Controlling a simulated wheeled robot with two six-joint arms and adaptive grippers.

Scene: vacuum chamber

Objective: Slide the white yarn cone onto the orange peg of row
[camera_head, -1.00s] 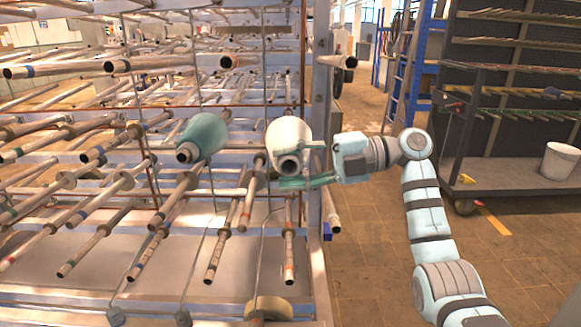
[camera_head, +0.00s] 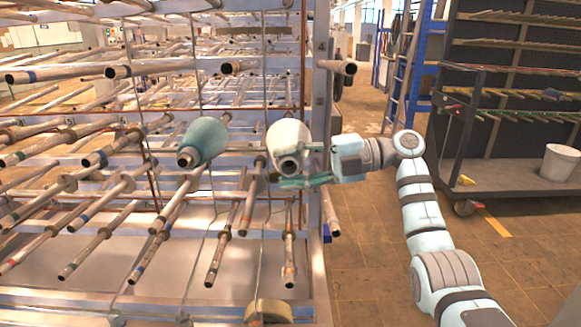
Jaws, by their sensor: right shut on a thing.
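The white yarn cone (camera_head: 288,137) is at the right end of the metal rack, its small end with a dark hole facing me. My right gripper (camera_head: 312,168) comes in from the right and is shut on the cone. One teal finger passes below the cone. A peg behind the cone is hidden, so I cannot tell whether the cone is around one. I cannot pick out an orange peg for sure; a peg with a reddish mark (camera_head: 289,245) hangs forward below the cone. My left gripper is not in view.
A teal cone (camera_head: 204,140) sits on a peg left of the white one. Several bare pegs stick out toward me around both. The rack's upright (camera_head: 318,110) is just right of the cone. A dark cart (camera_head: 505,180) with a white bucket (camera_head: 559,162) stands at the right.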

